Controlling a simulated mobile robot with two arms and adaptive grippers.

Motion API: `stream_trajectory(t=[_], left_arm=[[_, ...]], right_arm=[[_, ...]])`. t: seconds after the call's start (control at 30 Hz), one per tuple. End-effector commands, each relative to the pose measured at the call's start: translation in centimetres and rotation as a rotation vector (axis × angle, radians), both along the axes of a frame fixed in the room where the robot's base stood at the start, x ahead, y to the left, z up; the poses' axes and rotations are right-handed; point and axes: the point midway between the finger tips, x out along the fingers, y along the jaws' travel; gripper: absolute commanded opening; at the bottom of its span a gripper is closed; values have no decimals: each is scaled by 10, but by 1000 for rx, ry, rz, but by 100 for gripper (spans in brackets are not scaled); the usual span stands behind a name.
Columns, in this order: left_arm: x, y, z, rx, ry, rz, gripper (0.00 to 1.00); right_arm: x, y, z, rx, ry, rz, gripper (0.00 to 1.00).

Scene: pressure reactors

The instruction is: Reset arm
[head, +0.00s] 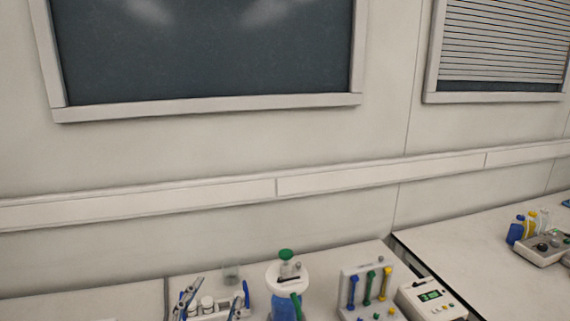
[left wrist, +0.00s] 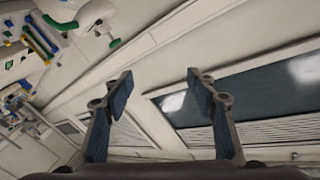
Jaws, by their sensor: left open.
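My left gripper (head: 218,290) shows at the bottom edge of the head view, its two dark blue fingers apart. In the left wrist view the left gripper (left wrist: 160,84) is open, with nothing between the fingers. A pressure reactor (head: 286,270) with a white round top, a green knob and a blue lower part stands right of the gripper in the head view. Its lower end is cut off by the frame. My right gripper is not in view.
Small white-capped vials (head: 207,303) and a clear beaker (head: 232,272) are by the left gripper. A panel with coloured valves (head: 367,287) and a white control box (head: 430,299) stand to the right. Another device (head: 545,248) is on the right bench (head: 470,245).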

Motion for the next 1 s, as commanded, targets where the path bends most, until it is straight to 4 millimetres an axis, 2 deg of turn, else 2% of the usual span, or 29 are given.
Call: stream_trajectory(t=[0.03,0.1,0.2,0.3,0.4,0.5,0.67,0.87,1.0], left_arm=[[-9,15,-37,-34,127,43,52],[-27,32,-85,-73,296,98,52],[-65,51,-148,-121,530,165,52],[-109,61,-196,-158,735,214,52],[-152,67,-230,-183,906,250,52],[-193,70,-255,-204,1054,275,52],[-256,71,-280,-228,1265,306,52],[-242,69,-342,-219,1287,307,52],[-239,67,-394,-213,1307,308,52]], right_arm=[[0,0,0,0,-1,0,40],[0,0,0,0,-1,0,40],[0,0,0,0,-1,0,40],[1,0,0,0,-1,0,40],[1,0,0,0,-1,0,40],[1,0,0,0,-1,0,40],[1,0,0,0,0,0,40],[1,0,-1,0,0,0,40],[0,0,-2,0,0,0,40]])
